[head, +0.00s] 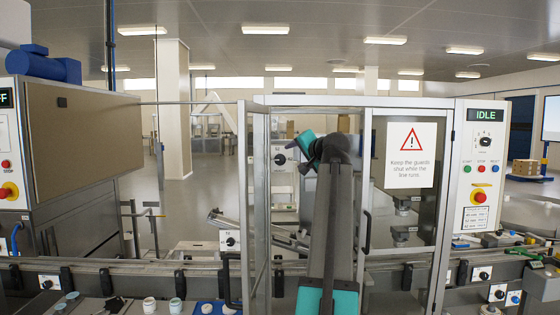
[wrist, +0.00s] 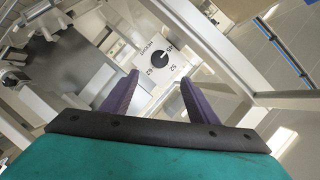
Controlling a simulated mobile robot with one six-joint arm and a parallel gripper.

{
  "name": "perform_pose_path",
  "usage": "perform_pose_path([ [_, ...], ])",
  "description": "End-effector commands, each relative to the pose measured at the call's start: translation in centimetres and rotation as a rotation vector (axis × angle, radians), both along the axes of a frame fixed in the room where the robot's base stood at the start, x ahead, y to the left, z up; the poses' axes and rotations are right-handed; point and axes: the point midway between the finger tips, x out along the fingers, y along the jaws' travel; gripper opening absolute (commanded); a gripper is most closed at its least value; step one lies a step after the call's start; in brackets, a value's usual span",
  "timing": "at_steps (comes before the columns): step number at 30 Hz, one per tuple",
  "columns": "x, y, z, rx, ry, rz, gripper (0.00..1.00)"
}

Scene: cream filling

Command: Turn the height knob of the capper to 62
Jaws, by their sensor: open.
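The height knob (wrist: 159,59) is a round black knob on a white dial plate (wrist: 140,52) marked HEIGHT, with numbers including 52 and 62. Its white pointer mark is small and seems to face the upper-right number, away from 62. My gripper (wrist: 160,77) is open, its two purple fingers on either side of the lower part of the dial in the wrist view, with nothing between them. The fingers look short of the knob, not touching it. In the head view my gripper (head: 291,146) reaches left inside the guarded frame, close to a black knob (head: 279,159) on a white panel.
Metal guard posts and clear panels surround the arm, with a warning sign (head: 411,155) on the right one. A control box reading IDLE (head: 484,115) stands at right. A conveyor (head: 180,266) runs across the front. In the wrist view, a frame bar (wrist: 205,55) passes close on the right.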

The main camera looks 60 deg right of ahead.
Motion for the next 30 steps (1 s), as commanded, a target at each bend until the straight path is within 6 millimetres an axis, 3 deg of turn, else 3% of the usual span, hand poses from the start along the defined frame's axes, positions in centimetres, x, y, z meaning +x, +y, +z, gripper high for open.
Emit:
perform_pose_path([
  [11, 2.1, -1.4, -0.4, 0.001, 0.001, 0.001, 0.54],
  [30, 9.3, -6.5, -2.2, 0.001, 0.002, 0.003, 0.54],
])
